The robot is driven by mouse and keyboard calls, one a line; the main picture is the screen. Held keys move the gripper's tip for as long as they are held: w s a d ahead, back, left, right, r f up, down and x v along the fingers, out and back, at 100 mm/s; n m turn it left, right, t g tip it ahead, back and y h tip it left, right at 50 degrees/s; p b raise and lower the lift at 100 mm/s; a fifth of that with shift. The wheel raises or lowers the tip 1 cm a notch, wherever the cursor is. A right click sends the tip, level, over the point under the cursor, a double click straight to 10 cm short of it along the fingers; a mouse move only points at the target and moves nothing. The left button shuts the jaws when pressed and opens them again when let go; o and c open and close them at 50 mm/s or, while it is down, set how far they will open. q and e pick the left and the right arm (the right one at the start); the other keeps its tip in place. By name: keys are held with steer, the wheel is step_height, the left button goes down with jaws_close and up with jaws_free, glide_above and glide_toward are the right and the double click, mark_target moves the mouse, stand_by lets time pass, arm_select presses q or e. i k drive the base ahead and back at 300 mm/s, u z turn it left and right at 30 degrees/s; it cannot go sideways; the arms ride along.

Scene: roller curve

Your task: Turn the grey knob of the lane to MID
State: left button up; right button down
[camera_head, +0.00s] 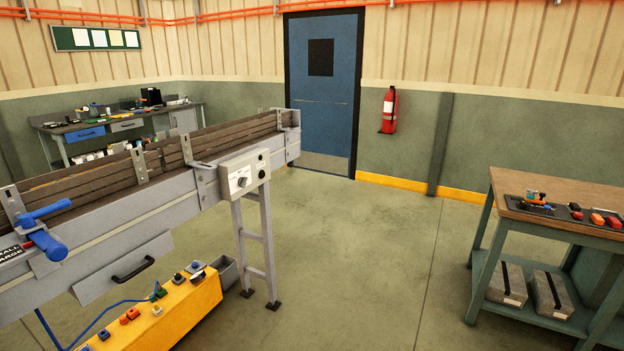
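The lane (140,220) is a long grey roller conveyor that runs from the lower left to the middle of the view. A light grey control box (243,172) is fixed to its side near the far end. The grey knob (242,181) sits on the front face of this box, with small dark markings around it. The markings are too small to read, so its setting cannot be told. Two dark round buttons (261,173) are on the box's right part. Neither of my grippers shows in this view.
A yellow box (180,312) with coloured buttons stands below the lane, beside a grey bin (228,272). A blue handle (48,240) sticks out from the lane at left. A wooden-topped workbench (560,218) stands at right. The floor between is clear.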

mark_target(243, 181)
steer(key=z, duration=0.9)
steer(key=i, duration=1)
steer(key=z, duration=0.6)
steer(key=i, duration=1.3)
steer(key=u, duration=1)
steer(key=i, duration=0.9)
steer(key=u, duration=1.25)
steer(key=i, duration=0.15)
steer(key=u, duration=0.1)
